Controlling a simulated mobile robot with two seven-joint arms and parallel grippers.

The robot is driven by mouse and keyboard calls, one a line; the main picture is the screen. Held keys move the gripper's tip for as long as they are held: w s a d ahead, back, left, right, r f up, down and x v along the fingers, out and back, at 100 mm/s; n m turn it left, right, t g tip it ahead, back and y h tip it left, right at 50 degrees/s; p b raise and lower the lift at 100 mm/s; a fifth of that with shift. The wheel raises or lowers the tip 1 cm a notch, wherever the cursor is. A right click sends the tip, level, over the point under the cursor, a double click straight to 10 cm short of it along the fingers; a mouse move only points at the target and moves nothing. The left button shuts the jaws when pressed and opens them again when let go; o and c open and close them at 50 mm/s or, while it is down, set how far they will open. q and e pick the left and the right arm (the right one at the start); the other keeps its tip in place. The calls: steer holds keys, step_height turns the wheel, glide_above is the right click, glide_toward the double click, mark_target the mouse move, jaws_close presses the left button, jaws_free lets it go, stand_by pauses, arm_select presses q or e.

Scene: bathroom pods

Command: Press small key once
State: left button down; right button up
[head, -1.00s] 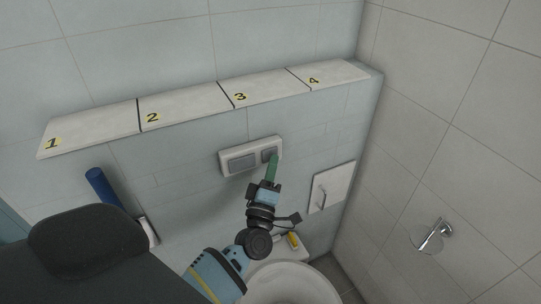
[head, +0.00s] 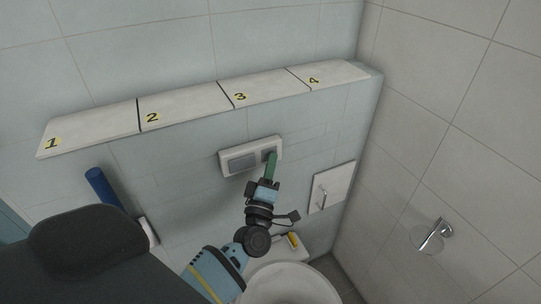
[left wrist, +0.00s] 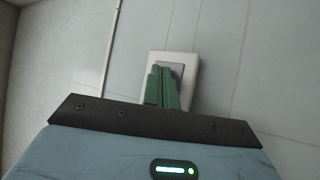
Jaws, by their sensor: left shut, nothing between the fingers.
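The flush plate (head: 223,165) is a pale panel on the tiled wall below the numbered ledge. It has a large grey key (head: 242,163) on the left and a small key (head: 265,153) on the right. My left gripper (head: 272,156) has green fingers, shut and empty, with the tips in front of the small key and partly hiding it. In the left wrist view the shut fingers (left wrist: 162,85) overlap the grey key on the plate (left wrist: 188,66). I cannot tell whether the tips touch the key. My right gripper is not in view.
The ledge (head: 185,105), marked 1 to 4, runs above the plate. A white panel with a handle (head: 331,187) is to the right. A toilet bowl (head: 285,287) is below, and a blue cylinder (head: 101,186) is at left. A holder (head: 432,236) is on the right wall.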

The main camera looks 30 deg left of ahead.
arm_select(q)
steer(key=shift+s+d, duration=0.45)
steer(key=shift+d, duration=0.25)
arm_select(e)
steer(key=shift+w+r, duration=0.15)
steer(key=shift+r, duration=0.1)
arm_select(q)
steer(key=s+d, duration=0.1)
steer(key=d, duration=0.2)
steer(key=s+d+p, duration=0.1)
steer(key=shift+s+d, duration=0.2)
steer(key=shift+s, duration=0.1)
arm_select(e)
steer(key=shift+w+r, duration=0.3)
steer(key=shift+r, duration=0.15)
